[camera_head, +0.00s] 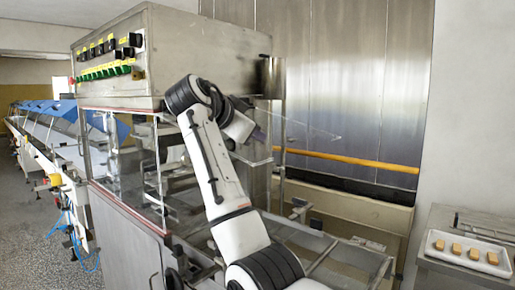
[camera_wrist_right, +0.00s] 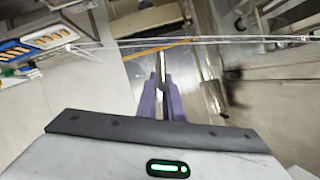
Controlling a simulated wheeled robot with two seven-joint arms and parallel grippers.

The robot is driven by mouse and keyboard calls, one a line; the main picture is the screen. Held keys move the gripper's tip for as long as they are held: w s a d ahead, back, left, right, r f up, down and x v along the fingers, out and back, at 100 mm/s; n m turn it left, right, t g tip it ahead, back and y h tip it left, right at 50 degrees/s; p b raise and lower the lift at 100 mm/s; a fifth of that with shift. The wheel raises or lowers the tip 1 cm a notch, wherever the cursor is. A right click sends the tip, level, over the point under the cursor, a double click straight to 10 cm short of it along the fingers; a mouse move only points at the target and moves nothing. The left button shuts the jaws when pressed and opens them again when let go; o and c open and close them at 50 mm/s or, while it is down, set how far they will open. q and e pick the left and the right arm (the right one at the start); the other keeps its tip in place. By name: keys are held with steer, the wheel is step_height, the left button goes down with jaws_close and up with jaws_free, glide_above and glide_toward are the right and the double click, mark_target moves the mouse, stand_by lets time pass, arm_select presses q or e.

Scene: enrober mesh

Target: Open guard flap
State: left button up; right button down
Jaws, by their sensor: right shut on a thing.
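The guard flap (camera_head: 300,133) is a clear panel that sticks out from the front of the steel machine, under its control box. It is raised and nearly level, and its thin edges catch the light. In the right wrist view the clear flap (camera_wrist_right: 225,41) crosses the top of the picture. My right gripper (camera_wrist_right: 161,95) has purple fingers shut on the flap's edge. In the head view the right arm's wrist hides part of the flap, and the fingers (camera_head: 260,133) show only slightly. My left gripper is in neither view.
The steel machine's control box (camera_head: 210,55) hangs over the opening, with clear side panels (camera_head: 125,165) below. A yellow rail (camera_head: 350,161) runs along the back wall. A white tray (camera_head: 432,246) with several tan bars stands at right on a steel table.

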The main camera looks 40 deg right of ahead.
steer(key=shift+s+d+r, duration=0.1)
steer(key=shift+d+r, duration=0.05)
steer(key=shift+r, duration=0.75)
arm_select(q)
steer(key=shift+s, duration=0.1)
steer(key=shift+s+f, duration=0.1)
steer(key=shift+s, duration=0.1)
arm_select(e)
steer(key=c, duration=2.2)
jaws_free()
steer(key=shift+d, duration=0.1)
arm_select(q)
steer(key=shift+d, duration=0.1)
arm_select(e)
steer(key=shift+f, duration=0.1)
